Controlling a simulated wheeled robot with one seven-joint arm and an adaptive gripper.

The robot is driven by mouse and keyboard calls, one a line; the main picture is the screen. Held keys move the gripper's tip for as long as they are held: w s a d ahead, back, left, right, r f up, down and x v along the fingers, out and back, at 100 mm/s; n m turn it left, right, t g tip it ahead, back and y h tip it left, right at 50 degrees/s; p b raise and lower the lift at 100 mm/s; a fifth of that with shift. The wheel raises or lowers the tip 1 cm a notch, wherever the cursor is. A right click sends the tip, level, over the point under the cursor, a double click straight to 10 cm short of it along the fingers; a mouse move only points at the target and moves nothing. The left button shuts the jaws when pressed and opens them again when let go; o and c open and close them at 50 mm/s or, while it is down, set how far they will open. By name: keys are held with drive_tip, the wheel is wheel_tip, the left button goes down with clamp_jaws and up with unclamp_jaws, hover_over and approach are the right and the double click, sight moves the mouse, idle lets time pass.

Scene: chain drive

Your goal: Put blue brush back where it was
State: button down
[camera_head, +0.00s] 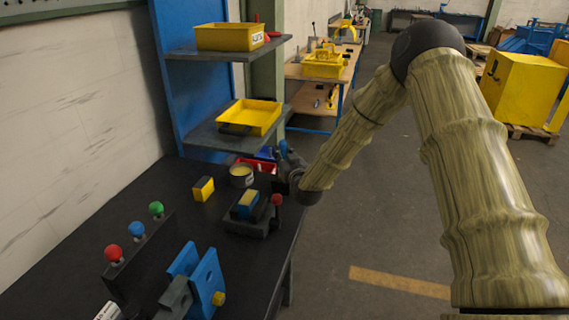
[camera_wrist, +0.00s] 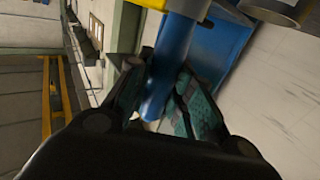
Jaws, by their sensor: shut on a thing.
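The blue brush shows as a thick blue handle (camera_wrist: 168,65) in the wrist view, between the two dark, green-padded fingers of my gripper (camera_wrist: 158,88). My gripper is shut on it. In the head view my gripper (camera_head: 287,172) is at the right edge of the dark bench, and a small blue part of the brush (camera_head: 284,147) shows above it. The rest of the brush is hidden by the gripper or too small to make out.
Beside the gripper on the bench (camera_head: 75,262) are a can (camera_head: 241,177), a red bin (camera_head: 257,166), and a yellow-black block (camera_head: 203,189). A dark fixture (camera_head: 250,222) and a red knob (camera_head: 277,199) are nearer. Shelves with yellow trays (camera_head: 258,113) stand behind.

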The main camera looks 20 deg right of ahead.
drive_tip(key=shift+f+p, duration=0.55)
drive_tip(key=shift+f, duration=1.5)
drive_tip(key=shift+f, duration=0.15)
drive_tip(key=c, duration=1.3)
unclamp_jaws()
drive_tip(key=shift+o, duration=0.2)
drive_tip(key=shift+s+d, duration=0.1)
drive_tip(key=s+b, duration=0.3)
drive_tip(key=s, duration=0.8)
drive_tip(key=shift+s+d, duration=0.2)
drive_tip(key=shift+s, duration=0.2)
